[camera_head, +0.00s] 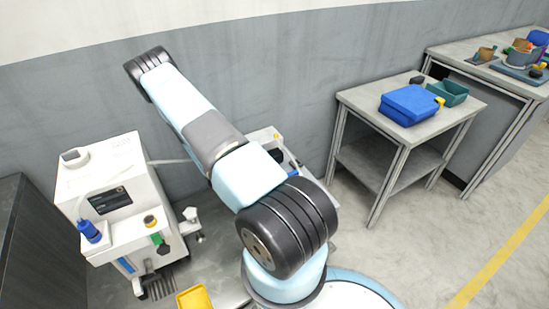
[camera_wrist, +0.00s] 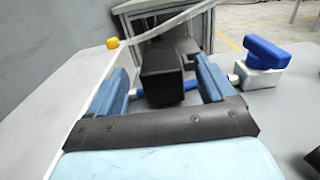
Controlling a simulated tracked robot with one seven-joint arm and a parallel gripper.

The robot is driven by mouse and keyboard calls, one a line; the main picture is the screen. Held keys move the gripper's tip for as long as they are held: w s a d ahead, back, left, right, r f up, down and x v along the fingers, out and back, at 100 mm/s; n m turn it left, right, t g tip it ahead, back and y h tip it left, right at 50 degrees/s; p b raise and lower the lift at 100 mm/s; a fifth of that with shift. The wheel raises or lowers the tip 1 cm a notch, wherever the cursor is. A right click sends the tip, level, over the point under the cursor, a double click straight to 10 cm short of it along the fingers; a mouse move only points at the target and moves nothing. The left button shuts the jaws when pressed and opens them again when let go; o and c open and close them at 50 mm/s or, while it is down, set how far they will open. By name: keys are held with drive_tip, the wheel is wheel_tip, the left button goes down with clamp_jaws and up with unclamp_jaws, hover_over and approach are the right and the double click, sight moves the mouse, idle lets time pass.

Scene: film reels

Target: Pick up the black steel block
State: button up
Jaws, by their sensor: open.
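The black steel block (camera_wrist: 161,78) shows in the wrist view as a dark box near the middle. It appears between the two blue fingers of my gripper (camera_wrist: 163,62), which are apart. Clear gaps show on both sides of the block, so neither finger seems to touch it. How deep the block sits between the fingers is hard to tell. In the head view my own arm covers the gripper, and I cannot make out the block with certainty.
A blue-and-white object (camera_wrist: 262,62) stands right of the block in the wrist view. A yellow knob (camera_wrist: 113,43) and a pale tube lie left and behind. In the head view, a white machine (camera_head: 115,190) stands left, and a side table (camera_head: 360,101) with a blue case (camera_head: 408,103) right.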

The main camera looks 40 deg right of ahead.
sight(274, 152)
drive_tip(key=shift+x, duration=2.6)
clamp_jaws()
